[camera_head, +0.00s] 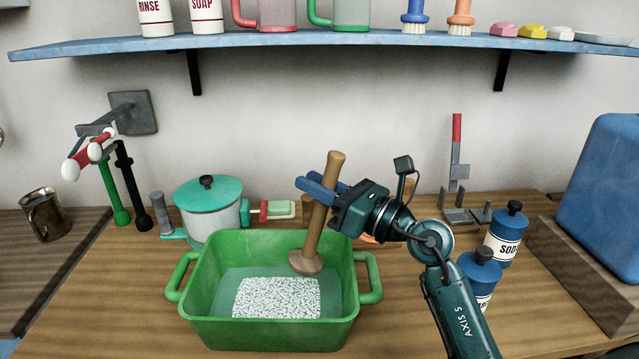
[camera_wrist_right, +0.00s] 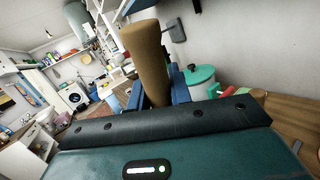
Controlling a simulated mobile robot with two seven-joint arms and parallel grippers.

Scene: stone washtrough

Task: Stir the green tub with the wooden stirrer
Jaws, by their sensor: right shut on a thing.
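The green tub (camera_head: 268,333) stands on the wooden counter and has a handle on each side. A speckled white patch (camera_head: 276,297) lies on its blue-green inside. My right gripper (camera_head: 315,190) is shut on the shaft of the wooden stirrer (camera_head: 311,235). The stirrer leans slightly, its top to the right, and its round foot is inside the tub's outline near the back right. I cannot tell whether the foot touches the tub's contents. In the right wrist view the stirrer's top (camera_wrist_right: 145,55) rises between the blue fingers (camera_wrist_right: 181,92). My left gripper is not in view.
A lidded teal pot (camera_head: 208,210) stands behind the tub at left. Blue bottles (camera_head: 505,238) stand to the right, near a blue box (camera_head: 605,200). A metal mug (camera_head: 46,215) is at far left. A blue shelf (camera_head: 330,39) with several items runs above.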

